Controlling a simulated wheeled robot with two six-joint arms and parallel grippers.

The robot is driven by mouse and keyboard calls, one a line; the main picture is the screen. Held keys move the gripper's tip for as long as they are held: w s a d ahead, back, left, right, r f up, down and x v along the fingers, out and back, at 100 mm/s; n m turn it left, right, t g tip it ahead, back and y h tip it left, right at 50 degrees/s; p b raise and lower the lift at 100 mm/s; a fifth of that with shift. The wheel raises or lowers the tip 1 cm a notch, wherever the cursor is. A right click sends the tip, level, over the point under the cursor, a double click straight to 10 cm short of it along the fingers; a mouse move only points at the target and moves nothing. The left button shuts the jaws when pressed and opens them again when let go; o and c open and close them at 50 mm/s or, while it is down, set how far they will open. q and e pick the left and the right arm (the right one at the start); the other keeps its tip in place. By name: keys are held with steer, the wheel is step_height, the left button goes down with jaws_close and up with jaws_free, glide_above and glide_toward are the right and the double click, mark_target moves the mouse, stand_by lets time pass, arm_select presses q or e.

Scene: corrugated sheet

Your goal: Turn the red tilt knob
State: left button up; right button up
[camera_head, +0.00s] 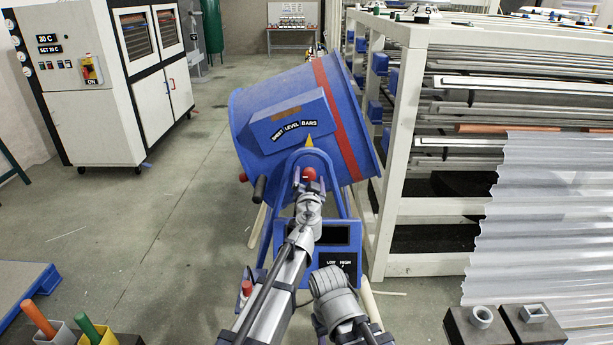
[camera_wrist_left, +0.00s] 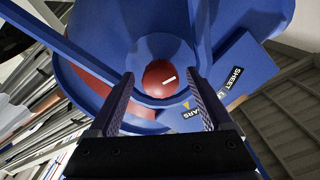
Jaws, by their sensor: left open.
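The red tilt knob (camera_head: 309,173) sits on the blue stand of a large blue drum (camera_head: 285,120) marked "SHEET LEVEL BARS". In the left wrist view the round red knob (camera_wrist_left: 160,78) has a short white mark and lies between my two dark fingers, with a gap on both sides. My left gripper (camera_head: 308,188) is open just in front of the knob, and its arm hides part of the stand. In the left wrist view the left gripper (camera_wrist_left: 161,88) is empty. A yellow pointer (camera_head: 309,141) is above the knob.
Other red knobs show on the drum's left side (camera_head: 243,177) and low on the stand (camera_head: 247,287). A rack (camera_head: 400,150) of metal bars and corrugated sheet (camera_head: 545,215) stands close on the right. A white cabinet (camera_head: 100,95) is at left. The floor between is open.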

arm_select(q)
steer(key=shift+w, duration=0.4)
steer(key=shift+s, duration=0.1)
steer(key=shift+c, duration=0.2)
jaws_close()
